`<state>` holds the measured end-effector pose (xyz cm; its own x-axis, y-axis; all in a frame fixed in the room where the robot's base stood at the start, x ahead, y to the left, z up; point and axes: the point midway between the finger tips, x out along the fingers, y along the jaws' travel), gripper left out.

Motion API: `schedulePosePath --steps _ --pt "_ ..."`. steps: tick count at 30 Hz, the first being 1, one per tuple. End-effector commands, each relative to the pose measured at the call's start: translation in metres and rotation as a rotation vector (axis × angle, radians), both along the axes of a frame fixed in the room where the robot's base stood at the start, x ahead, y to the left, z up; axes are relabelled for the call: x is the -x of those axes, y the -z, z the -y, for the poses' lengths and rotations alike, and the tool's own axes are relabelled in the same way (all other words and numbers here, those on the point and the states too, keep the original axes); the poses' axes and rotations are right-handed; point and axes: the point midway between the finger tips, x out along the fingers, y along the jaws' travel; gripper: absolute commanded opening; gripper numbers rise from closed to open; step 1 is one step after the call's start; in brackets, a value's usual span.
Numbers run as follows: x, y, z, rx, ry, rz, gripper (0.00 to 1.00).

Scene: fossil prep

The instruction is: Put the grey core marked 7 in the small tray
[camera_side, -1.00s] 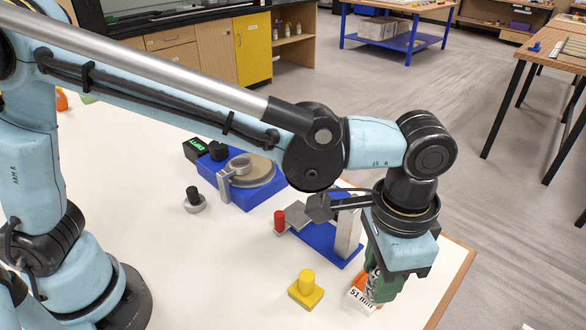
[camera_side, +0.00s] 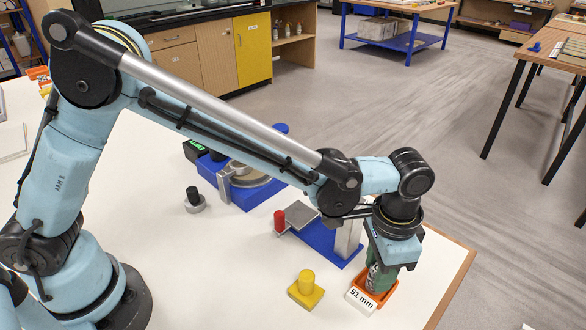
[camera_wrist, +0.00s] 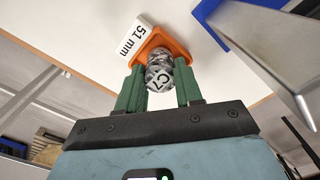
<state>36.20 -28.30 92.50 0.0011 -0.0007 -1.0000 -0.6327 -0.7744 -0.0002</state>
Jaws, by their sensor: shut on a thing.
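The grey mottled core marked C7 (camera_wrist: 158,76) is between the two green fingers of my gripper (camera_wrist: 160,68) in the wrist view. The gripper is shut on it. The small orange tray (camera_wrist: 176,44) lies right beyond the core, with a white "51 mm" label (camera_wrist: 132,38) beside it. In the side view the tray (camera_side: 388,296) sits near the table's front right, label (camera_side: 361,301) facing front. My gripper (camera_side: 376,284) points down over the tray, fingertips low at it. The core is mostly hidden there; I cannot tell whether it touches the tray floor.
A blue stand with a grey upright (camera_side: 347,236) is close behind my gripper. A red-topped piece (camera_side: 280,222) and a yellow knobbed block (camera_side: 306,288) are to the left. A blue machine with a round plate (camera_side: 232,190) stands further back. The table edge (camera_side: 452,288) is close on the right.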

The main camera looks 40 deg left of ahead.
Motion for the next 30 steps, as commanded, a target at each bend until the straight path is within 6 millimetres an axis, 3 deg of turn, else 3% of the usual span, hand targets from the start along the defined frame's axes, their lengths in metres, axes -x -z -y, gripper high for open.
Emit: schedulePosePath --steps 6,7,12,23,30 --pt "0.000 0.003 0.000 0.000 0.000 0.000 0.00" --pt "0.000 0.003 0.000 0.000 0.000 0.000 0.37" --pt "0.000 0.003 0.000 0.000 0.000 0.000 0.61" --pt "0.000 -0.002 0.000 0.000 0.000 0.000 0.61" --pt "0.000 -0.039 0.000 0.000 0.000 0.000 0.61"
